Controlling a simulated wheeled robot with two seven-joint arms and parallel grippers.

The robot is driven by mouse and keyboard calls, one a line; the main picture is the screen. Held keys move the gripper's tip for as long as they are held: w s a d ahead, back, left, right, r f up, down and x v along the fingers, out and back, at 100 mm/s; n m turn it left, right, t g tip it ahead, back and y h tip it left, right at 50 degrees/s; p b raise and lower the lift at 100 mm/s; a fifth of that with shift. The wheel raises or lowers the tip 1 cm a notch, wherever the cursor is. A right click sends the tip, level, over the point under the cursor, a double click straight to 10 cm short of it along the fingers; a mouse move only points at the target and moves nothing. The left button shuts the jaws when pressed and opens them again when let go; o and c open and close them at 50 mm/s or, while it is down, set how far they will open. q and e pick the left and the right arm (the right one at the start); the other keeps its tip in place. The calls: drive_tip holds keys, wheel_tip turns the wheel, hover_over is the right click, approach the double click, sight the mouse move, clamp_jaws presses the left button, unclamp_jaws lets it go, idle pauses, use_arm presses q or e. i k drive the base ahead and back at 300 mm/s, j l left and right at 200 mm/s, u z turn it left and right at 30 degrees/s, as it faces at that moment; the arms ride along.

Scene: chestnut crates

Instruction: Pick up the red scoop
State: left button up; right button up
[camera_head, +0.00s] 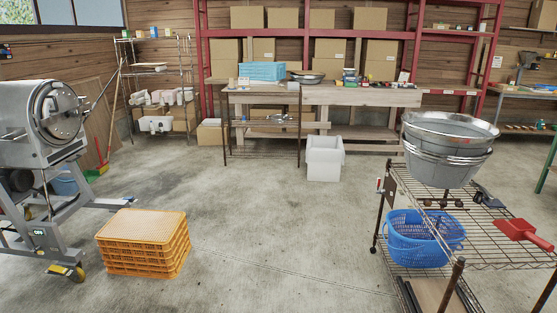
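The red scoop (519,230) lies on the top shelf of the wire rack (462,243) at the right side of the head view. Its wide part is to the left and its other end points toward the right edge of the picture. It looks free, with nothing on top of it. Neither of my grippers shows in the head view.
Metal tubs (446,150) stand on the same rack, left of and behind the scoop, with a dark grey tool (487,197) between. A blue basket (420,240) sits lower. Orange crates (145,245) and a machine (45,125) are left. The middle floor is clear.

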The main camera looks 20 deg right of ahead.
sight(526, 234)
drive_tip(key=i+j+z, duration=0.1)
drive_tip(key=i+z, duration=0.4)
drive_tip(key=i, duration=0.9)
drive_tip(key=i+z, duration=0.45)
drive_tip(key=i+j+z, duration=0.3)
drive_tip(key=i+z, duration=0.35)
drive_tip(key=z, duration=0.2)
drive_tip(key=i+j+z, duration=0.1)
drive_tip(key=z, duration=0.3)
drive_tip(key=i+j+z, duration=0.2)
drive_tip(key=z, duration=0.15)
drive_tip(key=i+j+z, duration=0.25)
drive_tip(key=z, duration=0.15)
drive_tip(key=i+j+z, duration=0.5)
drive_tip(key=z, duration=0.25)
drive_tip(key=j, duration=0.1)
